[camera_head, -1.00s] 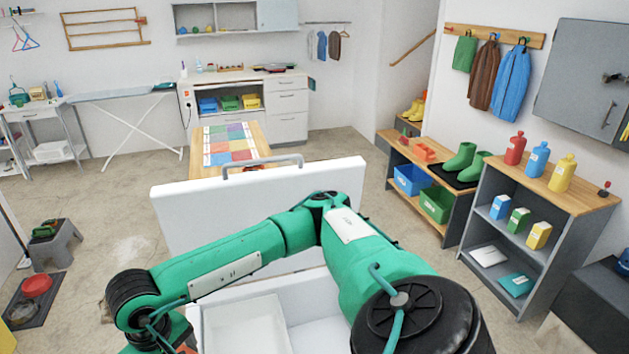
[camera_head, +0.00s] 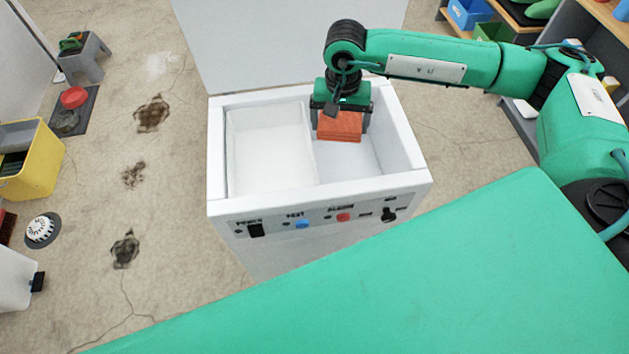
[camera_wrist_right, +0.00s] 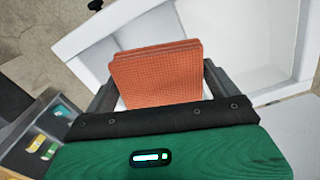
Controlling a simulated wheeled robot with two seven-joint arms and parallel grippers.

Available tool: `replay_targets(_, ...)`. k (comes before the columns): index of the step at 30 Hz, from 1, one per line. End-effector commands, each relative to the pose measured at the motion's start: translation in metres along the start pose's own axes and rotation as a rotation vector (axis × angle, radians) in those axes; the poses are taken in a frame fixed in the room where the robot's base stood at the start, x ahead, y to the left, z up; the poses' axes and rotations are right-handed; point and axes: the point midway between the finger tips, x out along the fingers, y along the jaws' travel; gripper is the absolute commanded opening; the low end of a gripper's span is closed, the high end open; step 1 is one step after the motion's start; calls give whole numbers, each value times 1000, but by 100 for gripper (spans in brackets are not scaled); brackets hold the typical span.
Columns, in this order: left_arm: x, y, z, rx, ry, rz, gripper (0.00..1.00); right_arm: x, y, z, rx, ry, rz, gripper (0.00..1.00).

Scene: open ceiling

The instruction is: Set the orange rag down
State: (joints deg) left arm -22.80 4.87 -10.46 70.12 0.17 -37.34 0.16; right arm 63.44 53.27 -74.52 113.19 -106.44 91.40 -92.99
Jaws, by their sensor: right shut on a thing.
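The orange rag (camera_head: 340,126) is a folded, flat stack in my right gripper (camera_head: 341,112). The gripper points down over the right compartment of a white open chest (camera_head: 217,150). The rag also fills the middle of the right wrist view (camera_wrist_right: 157,75), between the two dark fingers of the right gripper (camera_wrist_right: 158,92). I cannot tell whether the rag touches the compartment floor (camera_head: 352,172). My left gripper is not in view.
The chest's left compartment holds a white tray or liner (camera_head: 268,150). The raised lid (camera_head: 290,45) stands behind. A control panel (camera_head: 320,215) with a blue and a red button is on the front. A yellow bin (camera_head: 38,170) and a grey stool (camera_head: 84,58) stand on the left.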

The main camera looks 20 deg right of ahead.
Motion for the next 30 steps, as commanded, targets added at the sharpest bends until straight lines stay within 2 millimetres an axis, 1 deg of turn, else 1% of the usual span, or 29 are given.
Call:
replay_targets(1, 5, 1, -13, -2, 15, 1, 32, 19, 2, -9, 54, 1, 1, 68)
replay_targets(5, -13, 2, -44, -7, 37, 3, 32, 43, 9, -29, 203, 0, 3, 68)
replay_targets(9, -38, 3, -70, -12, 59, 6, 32, 67, 16, -51, 362, 0, 0, 68)
replay_targets(11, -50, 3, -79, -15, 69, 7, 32, 77, 19, -60, 429, 0, -1, 68)
replay_targets(15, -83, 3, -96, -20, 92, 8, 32, 101, 29, -81, 589, 0, -4, 68)
replay_targets(18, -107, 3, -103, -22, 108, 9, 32, 115, 35, -95, 694, 0, -9, 68)
replay_targets(21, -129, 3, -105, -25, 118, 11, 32, 125, 40, -106, 781, -2, -13, 68)
replay_targets(24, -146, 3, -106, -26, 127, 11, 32, 132, 44, -114, 846, -2, -16, 68)
replay_targets(27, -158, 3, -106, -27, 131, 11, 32, 135, 47, -119, 885, -2, -18, 68)
replay_targets(30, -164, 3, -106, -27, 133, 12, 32, 141, 48, -121, 903, -3, -19, 68)
